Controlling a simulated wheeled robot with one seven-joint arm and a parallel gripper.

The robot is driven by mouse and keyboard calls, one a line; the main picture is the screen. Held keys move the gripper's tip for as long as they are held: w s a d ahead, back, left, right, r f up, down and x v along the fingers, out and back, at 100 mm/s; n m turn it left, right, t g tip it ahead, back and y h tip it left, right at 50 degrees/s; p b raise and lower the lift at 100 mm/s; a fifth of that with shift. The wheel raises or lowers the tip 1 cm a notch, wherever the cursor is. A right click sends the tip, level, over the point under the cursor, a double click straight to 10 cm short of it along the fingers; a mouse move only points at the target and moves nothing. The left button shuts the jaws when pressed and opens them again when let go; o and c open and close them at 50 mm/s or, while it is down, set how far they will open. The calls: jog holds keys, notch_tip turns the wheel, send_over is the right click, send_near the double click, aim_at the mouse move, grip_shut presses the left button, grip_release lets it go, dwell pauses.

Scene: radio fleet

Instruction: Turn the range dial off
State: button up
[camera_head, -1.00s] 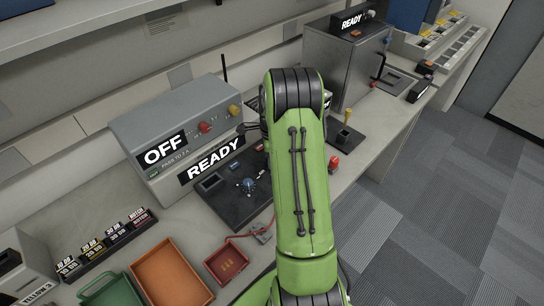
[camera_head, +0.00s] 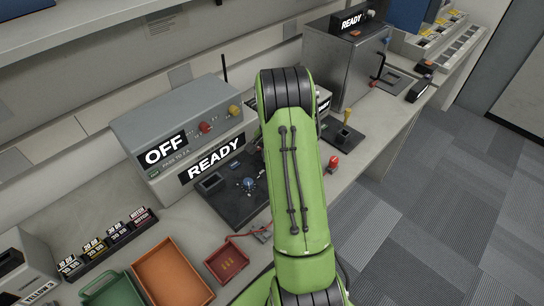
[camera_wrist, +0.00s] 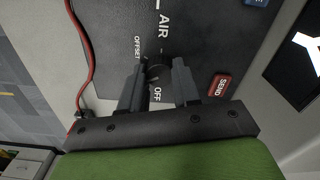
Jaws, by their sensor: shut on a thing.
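The dark range dial (camera_wrist: 158,68) shows in the wrist view on a dark panel (camera_wrist: 195,25) with the labels AIR, OFFSET and OFF around it. My gripper (camera_wrist: 159,66) has one finger on each side of the dial and is shut on it. The OFF label lies between the fingers, toward the palm. I cannot tell which label the dial points to. In the head view my green arm hides the gripper and the dial.
A red SEND button (camera_wrist: 219,85) is close beside the right finger. A red cable (camera_wrist: 84,60) runs along the panel's left edge. Orange (camera_head: 173,272) and red trays (camera_head: 227,262) stand at the front.

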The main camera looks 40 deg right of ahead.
jog(key=n, duration=1.2)
jog(key=shift+w+n, duration=0.1)
jog(key=shift+n, duration=0.2)
dwell(0.4)
jog(key=o, duration=1.1)
jog(key=shift+c, duration=0.2)
jog(key=shift+r, duration=0.1)
notch_tip(320, 180, up, 16)
jog(key=p, duration=0.3)
jog(key=shift+f, duration=0.2)
